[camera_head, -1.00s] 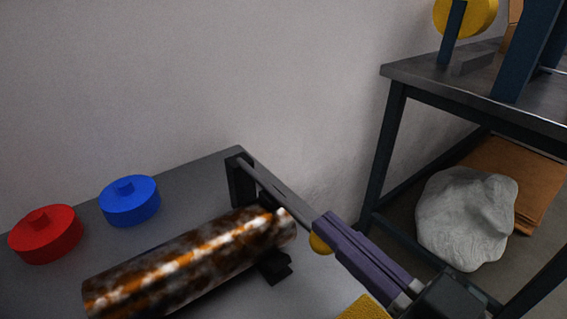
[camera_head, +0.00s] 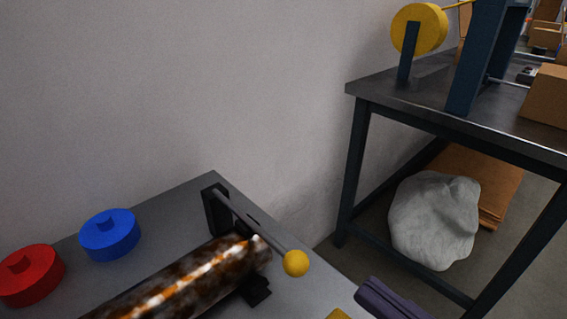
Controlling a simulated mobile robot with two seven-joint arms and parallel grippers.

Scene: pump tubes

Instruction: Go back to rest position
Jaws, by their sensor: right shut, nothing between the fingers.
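My right gripper (camera_head: 385,300) shows at the bottom edge, right of centre, as purple-grey fingers closed together with nothing between them. Most of it is cut off by the frame. It is apart from the rod with a yellow ball end (camera_head: 296,263), which sticks out from a dark bracket (camera_head: 214,210) on the grey table. A rusty, shiny pipe (camera_head: 190,280) lies in dark supports beside the rod. My left gripper is out of view.
A red knobbed disc (camera_head: 30,278) and a blue one (camera_head: 109,236) sit on the grey table (camera_head: 180,205). A dark workbench (camera_head: 375,90) with a yellow wheel (camera_head: 418,29) stands at the right. A white sack (camera_head: 435,220) and cardboard (camera_head: 480,180) lie beneath it.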

